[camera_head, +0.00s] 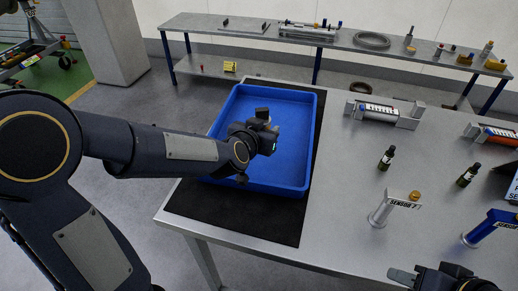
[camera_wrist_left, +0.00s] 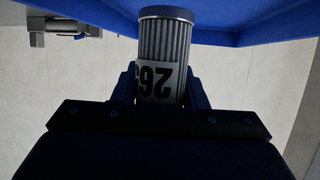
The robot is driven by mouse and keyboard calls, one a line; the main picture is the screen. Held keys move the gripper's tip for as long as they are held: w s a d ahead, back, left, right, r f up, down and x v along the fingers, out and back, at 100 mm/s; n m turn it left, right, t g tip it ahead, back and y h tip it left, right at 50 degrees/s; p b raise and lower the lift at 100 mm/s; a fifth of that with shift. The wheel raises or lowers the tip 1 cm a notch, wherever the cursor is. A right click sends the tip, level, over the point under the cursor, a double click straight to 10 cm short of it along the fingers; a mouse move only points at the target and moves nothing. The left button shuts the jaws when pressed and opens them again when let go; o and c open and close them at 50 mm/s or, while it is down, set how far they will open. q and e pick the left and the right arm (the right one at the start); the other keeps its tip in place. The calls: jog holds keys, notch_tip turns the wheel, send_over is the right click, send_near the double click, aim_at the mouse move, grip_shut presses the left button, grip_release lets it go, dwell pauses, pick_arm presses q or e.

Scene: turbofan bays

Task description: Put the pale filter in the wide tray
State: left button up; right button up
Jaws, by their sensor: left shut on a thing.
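The pale filter (camera_wrist_left: 165,45) is a grey pleated cylinder with a white number label, gripped between the fingers in the left wrist view. My left gripper (camera_head: 264,136) is shut on it, above the inside of the wide blue tray (camera_head: 313,130). The tray's blue wall also shows in the left wrist view (camera_wrist_left: 245,28). In the head view I cannot clearly make out the filter, as the gripper hides it. I cannot tell whether it touches the tray. My right gripper (camera_head: 415,276) is partly in view at the bottom right edge, apart from the tray.
The tray stands on a black mat (camera_head: 250,222) on the grey table. To its right are a silver cylinder in a cradle (camera_head: 378,112), dark bottles (camera_head: 387,158), a white sensor stand (camera_head: 385,208) and a blue one (camera_head: 484,229). A shelf bench (camera_head: 260,33) stands behind.

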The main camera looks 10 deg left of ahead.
pick_arm(q)
jog(key=shift+w+a+f, duration=0.25)
jog(key=shift+a+f, duration=0.3)
jog(key=shift+f, duration=0.2)
jog(key=shift+w+a+f+b, duration=0.15)
jog(key=shift+f+b, duration=0.3)
jog(key=shift+f, duration=0.45)
jog(key=shift+s+a+f+b, duration=0.1)
jog(key=shift+f+b, duration=0.35)
jog(key=shift+f, duration=0.4)
pick_arm(e)
jog(key=shift+f, duration=1.25)
pick_arm(q)
jog(key=shift+f, duration=0.15)
jog(key=o, duration=1)
jog(key=shift+o, duration=0.2)
pick_arm(e)
jog(key=shift+f, duration=0.15)
